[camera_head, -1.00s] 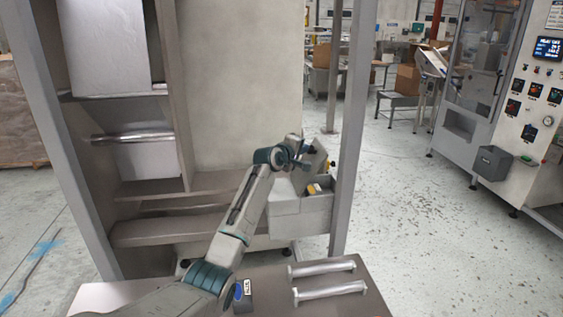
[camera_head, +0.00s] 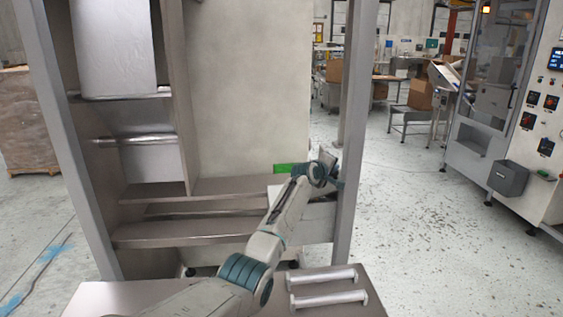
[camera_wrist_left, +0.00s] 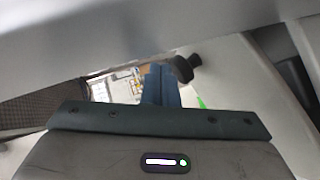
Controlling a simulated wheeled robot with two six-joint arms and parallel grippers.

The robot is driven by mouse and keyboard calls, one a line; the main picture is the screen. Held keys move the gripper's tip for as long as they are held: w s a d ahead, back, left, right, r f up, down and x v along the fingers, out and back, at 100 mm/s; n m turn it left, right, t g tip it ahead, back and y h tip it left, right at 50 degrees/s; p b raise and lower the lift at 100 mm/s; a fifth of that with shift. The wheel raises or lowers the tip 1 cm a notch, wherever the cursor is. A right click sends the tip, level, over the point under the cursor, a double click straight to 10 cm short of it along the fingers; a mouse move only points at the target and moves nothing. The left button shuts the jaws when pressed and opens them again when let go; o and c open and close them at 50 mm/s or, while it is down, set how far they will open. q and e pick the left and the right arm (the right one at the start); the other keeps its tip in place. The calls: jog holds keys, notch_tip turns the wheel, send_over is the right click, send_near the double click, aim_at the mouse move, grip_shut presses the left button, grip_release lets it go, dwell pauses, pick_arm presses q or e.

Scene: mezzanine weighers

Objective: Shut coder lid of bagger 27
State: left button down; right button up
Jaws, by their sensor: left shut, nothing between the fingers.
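The coder box (camera_head: 318,215) of the bagger sits low between the frame posts in the head view, mostly hidden behind my left arm. A grey plate, seemingly its lid (camera_head: 328,157), stands tilted up by my wrist. My right gripper is out of view.
A grey post (camera_head: 352,130) stands just right of my left wrist. A bright green patch (camera_head: 287,168) shows behind the arm. Two pale bars (camera_head: 325,281) lie on the low steel surface in front. Open floor (camera_head: 420,220) lies to the right.

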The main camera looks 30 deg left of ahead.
pick_arm(q)
jog(key=shift+f, duration=0.1)
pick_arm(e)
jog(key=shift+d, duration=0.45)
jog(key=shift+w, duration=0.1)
